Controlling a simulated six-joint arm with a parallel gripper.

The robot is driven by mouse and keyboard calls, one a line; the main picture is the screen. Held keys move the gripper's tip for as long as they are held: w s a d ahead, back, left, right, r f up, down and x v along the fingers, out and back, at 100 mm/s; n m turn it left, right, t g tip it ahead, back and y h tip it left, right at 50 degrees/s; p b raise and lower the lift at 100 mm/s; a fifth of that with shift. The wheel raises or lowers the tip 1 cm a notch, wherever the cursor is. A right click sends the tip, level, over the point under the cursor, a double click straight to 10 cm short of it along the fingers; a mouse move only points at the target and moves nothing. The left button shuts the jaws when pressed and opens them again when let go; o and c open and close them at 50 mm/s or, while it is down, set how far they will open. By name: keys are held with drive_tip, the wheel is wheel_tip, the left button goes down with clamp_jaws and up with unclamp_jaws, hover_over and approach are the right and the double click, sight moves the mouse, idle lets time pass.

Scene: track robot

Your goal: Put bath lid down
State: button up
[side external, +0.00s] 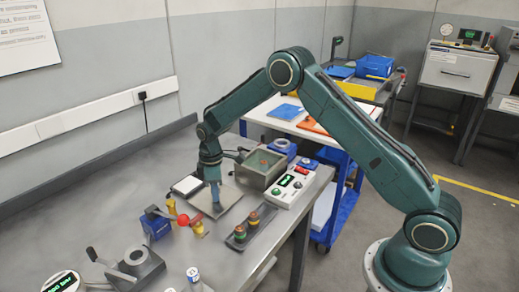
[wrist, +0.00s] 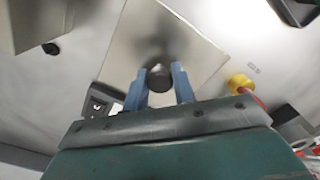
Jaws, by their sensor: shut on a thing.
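The bath lid (side external: 228,194) is a flat, square grey-metal plate with a dark round knob (wrist: 158,76) at its middle. It also shows in the wrist view (wrist: 190,45). My gripper (side external: 214,203) points down with its blue fingers on either side of the knob. In the wrist view my gripper (wrist: 159,84) is shut on this knob. The lid lies flat at or just above the bench top; I cannot tell whether it touches. The bath (side external: 258,175) is an open grey-green tank behind and right of the lid, with something orange inside.
A control box (side external: 291,186) with a green display stands right of the bath. A dark tray with coloured pieces (side external: 250,228) lies in front of the lid. Brass pieces (side external: 198,228), a red ball (side external: 183,220) and a blue block (side external: 156,224) stand to its left. A white-topped device (side external: 187,186) is close behind.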

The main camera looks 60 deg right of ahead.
drive_tip(key=shift+f, duration=0.15)
drive_tip(key=o, duration=1)
wheel_tip(320, 180, up, 12)
drive_tip(key=shift+r, duration=0.15)
idle(0.6)
